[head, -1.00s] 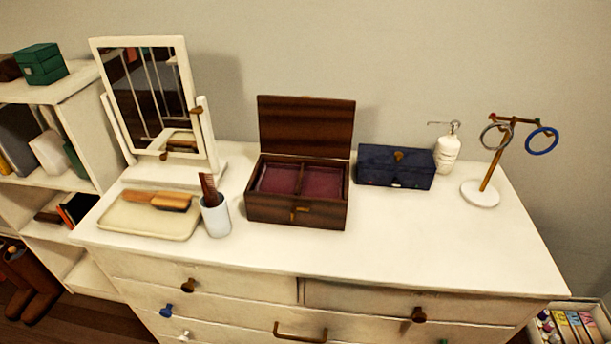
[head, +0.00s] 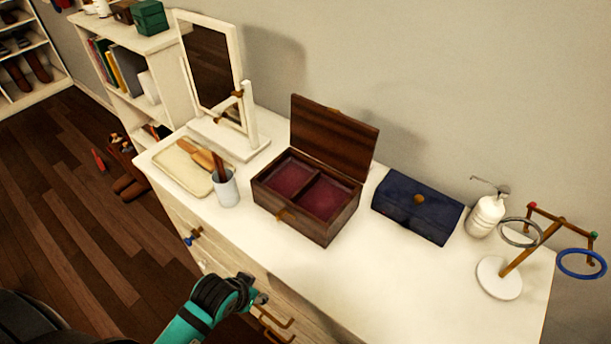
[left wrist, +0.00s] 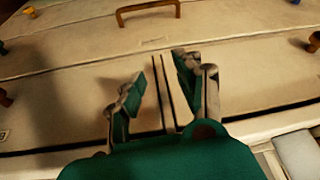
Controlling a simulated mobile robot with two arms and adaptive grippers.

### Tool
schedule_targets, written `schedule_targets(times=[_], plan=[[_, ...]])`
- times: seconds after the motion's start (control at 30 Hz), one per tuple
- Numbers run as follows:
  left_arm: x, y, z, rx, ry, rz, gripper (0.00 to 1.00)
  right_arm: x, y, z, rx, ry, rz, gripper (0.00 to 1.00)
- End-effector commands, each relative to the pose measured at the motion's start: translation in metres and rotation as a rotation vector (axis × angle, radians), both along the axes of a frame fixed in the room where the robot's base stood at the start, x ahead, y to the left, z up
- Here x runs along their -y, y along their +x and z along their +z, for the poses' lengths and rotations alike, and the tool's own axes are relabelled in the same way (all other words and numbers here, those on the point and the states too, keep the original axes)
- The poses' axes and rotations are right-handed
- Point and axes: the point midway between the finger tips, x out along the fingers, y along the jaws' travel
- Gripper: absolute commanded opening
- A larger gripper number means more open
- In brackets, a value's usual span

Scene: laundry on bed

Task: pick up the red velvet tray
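The red velvet tray (head: 288,178) shows as a dark red lining in two compartments inside an open wooden box (head: 315,226) on the white dresser. The compartments look empty, and the tray's sides and underside are hidden by the box. The box lid stands open at the back. My left gripper (head: 262,291) is in front of the dresser, below its top and apart from the box. In the left wrist view, my left gripper (left wrist: 155,88) has its fingers apart with nothing between them, facing the drawer fronts. My right gripper is not in view.
On the dresser stand a cup with a comb (head: 227,190), a cream tray (head: 181,171), a mirror (head: 247,125), a navy box (head: 417,207), a soap dispenser (head: 486,216) and a ring stand (head: 499,278). Drawer handles (head: 272,318) jut out near my gripper. The dresser top's front right is clear.

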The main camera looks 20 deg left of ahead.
Motion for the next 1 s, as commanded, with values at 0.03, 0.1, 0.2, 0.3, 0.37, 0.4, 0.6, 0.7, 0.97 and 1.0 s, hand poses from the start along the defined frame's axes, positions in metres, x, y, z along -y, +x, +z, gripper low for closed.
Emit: schedule_targets(times=[0.03, 0.1, 0.2, 0.3, 0.37, 0.4, 0.6, 0.7, 0.97, 1.0], plan=[[0.003, 0.003, 0.041, 0.028, -0.004, -0.012, 0.35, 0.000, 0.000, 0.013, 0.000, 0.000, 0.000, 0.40], [0.005, 0.008, 0.083, 0.067, -0.009, -0.027, 0.35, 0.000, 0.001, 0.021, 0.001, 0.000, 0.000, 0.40], [0.006, 0.024, 0.147, 0.160, -0.024, -0.066, 0.35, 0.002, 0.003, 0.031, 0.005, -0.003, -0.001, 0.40], [0.006, 0.052, 0.189, 0.270, -0.053, -0.111, 0.35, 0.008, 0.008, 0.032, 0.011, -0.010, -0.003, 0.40], [0.006, 0.066, 0.206, 0.322, -0.074, -0.130, 0.35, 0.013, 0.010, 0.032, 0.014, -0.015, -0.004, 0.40], [0.005, 0.075, 0.217, 0.353, -0.087, -0.141, 0.35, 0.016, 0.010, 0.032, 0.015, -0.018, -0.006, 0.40], [0.002, 0.106, 0.253, 0.451, -0.140, -0.173, 0.35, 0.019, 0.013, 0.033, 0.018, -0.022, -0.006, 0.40], [0.004, 0.116, 0.257, 0.466, -0.156, -0.176, 0.35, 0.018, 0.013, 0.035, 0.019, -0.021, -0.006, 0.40], [0.018, 0.155, 0.228, 0.468, -0.159, -0.173, 0.35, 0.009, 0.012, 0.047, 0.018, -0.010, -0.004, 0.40], [0.021, 0.162, 0.223, 0.468, -0.159, -0.173, 0.35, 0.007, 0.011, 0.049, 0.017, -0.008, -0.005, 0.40]])
